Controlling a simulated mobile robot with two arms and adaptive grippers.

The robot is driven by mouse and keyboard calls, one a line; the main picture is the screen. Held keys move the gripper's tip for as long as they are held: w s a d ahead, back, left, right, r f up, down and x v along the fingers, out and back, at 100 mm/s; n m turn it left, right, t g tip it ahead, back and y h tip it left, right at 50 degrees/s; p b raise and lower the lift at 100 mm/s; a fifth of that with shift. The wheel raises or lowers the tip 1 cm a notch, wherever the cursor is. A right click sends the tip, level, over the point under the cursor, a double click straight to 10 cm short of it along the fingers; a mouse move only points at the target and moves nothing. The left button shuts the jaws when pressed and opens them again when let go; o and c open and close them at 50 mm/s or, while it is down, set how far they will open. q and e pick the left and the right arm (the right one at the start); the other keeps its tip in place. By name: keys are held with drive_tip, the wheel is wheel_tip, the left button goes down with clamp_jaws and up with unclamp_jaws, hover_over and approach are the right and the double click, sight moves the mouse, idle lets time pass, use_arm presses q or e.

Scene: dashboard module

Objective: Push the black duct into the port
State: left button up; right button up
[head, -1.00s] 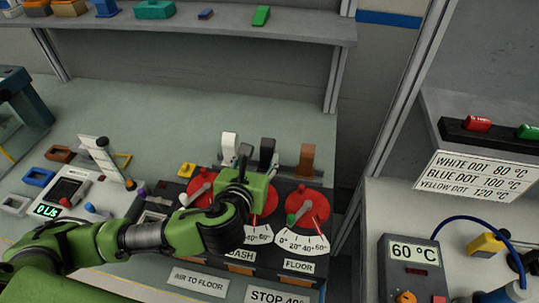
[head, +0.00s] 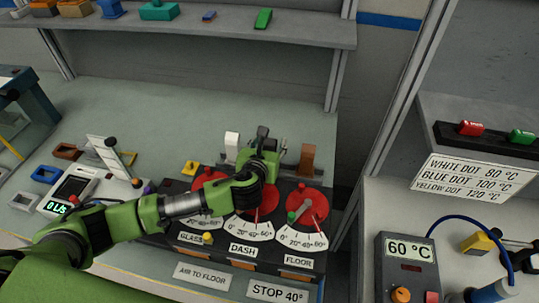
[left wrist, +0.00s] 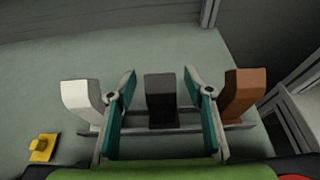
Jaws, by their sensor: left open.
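The black duct (left wrist: 160,100) stands upright on a grey rail (left wrist: 240,127) in the left wrist view, between a white duct (left wrist: 81,99) and a brown duct (left wrist: 242,95). My left gripper (left wrist: 161,85) is open, with one teal-padded finger on each side of the black duct and a visible gap at both sides. In the head view my left gripper (head: 262,142) is behind the dashboard module and mostly hides the black duct. I cannot make out the port. My right gripper is out of view.
The white duct (head: 232,145) and brown duct (head: 308,160) are close on either side. Red dials (head: 307,205) with scales are in front. A yellow block (head: 190,168) lies at the left. The table behind the ducts is clear, below a shelf (head: 200,36).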

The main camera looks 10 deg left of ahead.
use_arm(q)
drive_tip(key=shift+w, duration=0.1)
clamp_jaws()
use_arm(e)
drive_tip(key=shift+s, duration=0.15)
